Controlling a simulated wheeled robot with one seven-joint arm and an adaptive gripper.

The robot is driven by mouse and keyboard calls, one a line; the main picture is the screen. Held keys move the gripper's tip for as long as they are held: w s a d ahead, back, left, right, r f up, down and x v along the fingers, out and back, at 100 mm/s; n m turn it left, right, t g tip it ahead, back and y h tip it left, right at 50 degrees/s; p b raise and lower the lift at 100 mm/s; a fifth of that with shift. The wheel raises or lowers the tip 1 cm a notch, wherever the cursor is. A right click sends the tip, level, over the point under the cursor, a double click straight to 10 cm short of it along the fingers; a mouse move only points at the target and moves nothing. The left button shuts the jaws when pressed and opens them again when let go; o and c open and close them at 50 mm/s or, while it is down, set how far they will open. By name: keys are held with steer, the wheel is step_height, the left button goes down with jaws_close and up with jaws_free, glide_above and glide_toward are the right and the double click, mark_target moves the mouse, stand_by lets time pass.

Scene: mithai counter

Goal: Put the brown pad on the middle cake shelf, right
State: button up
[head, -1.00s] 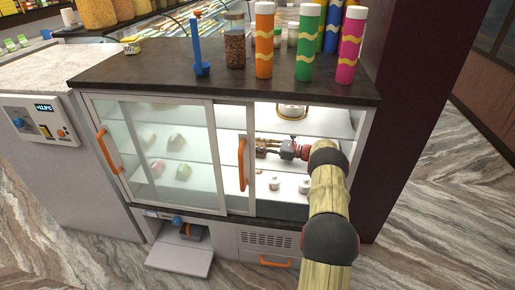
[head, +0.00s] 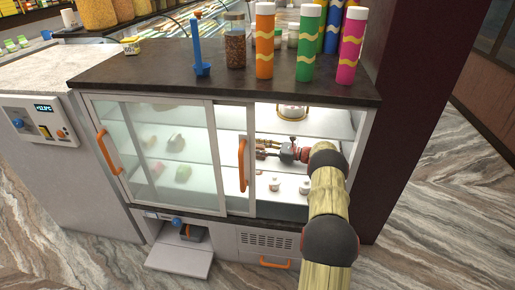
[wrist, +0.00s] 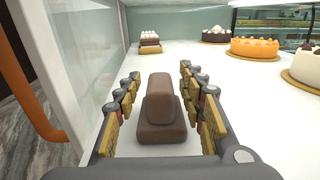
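The brown pad (wrist: 160,107) is a dark brown block with a wider base, resting on the white shelf (wrist: 210,75) in the wrist view. My gripper (wrist: 158,90) is open around it, one set of fingers on each side, with visible gaps. In the head view my gripper (head: 268,148) reaches through the right opening of the display case (head: 365,120), at the level of the middle shelf. The pad is too small to make out there.
The sliding glass door (head: 160,155) with orange handles covers the left half. On the shelf, a layered cake (wrist: 150,42) stands behind the pad; an orange cake (wrist: 255,47) and others stand to the right. Bottles (head: 264,40) line the countertop. White pieces (head: 275,184) sit on the lower shelf.

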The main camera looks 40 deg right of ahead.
steer(key=p+v, duration=0.2)
steer(key=v, duration=0.4)
steer(key=shift+s+d+r+p, duration=0.15)
steer(key=shift+r+p, duration=0.05)
steer(key=shift+p, duration=0.1)
steer(key=shift+s+d+f, duration=0.1)
steer(key=shift+s+d, duration=0.2)
steer(key=shift+s, duration=0.15)
steer(key=shift+p, duration=0.3)
